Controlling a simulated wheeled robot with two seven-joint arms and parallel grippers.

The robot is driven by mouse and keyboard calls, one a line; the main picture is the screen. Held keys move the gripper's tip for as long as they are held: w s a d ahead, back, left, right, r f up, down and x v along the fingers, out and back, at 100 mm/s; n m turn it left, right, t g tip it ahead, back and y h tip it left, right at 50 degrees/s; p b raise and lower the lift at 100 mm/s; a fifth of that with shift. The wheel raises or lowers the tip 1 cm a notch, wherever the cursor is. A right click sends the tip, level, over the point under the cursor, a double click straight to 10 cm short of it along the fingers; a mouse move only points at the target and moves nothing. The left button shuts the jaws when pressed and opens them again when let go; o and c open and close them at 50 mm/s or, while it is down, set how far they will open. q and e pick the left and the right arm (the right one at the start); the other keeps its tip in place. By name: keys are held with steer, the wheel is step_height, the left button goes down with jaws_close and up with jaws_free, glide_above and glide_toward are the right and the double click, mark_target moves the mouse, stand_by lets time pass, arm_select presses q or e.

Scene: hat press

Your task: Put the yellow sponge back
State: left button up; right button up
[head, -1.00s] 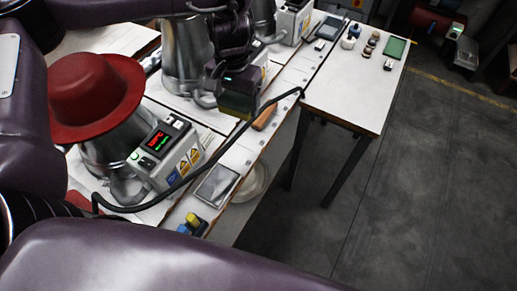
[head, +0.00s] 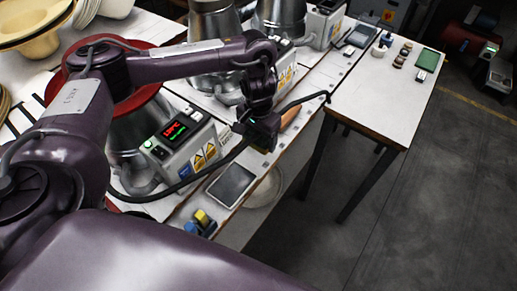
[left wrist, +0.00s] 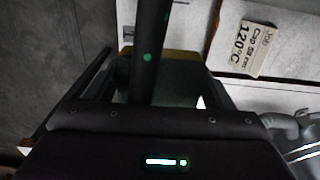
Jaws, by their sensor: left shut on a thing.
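My left gripper (head: 262,140) hangs over the front edge of the long bench, beside the black cable, at the right of the press controller with the red display. In the left wrist view it is shut on a dark green block with a yellowish far edge, which I take to be the yellow sponge (left wrist: 182,54). The dark fingers and a dark bar hide much of it. In the head view I cannot make the sponge out in the gripper. My right gripper is not in view.
A black cable (head: 215,165) crosses the bench edge. A wooden-handled thing (head: 290,117) lies beside the gripper. A grey tray (head: 232,185) and a yellow-and-blue item (head: 202,217) lie nearer. The side table (head: 385,105) has clear room.

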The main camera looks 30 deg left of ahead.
mark_target(258, 146)
arm_select(q)
step_height(258, 146, down, 5)
steer(key=shift+r+b, duration=0.2)
steer(key=shift+b, duration=0.7)
steer(key=o, duration=0.6)
steer(key=shift+f, duration=0.1)
step_height(258, 146, up, 12)
steer(key=p, duration=0.4)
steer(key=shift+r+p, duration=0.2)
steer(key=shift+p, duration=0.1)
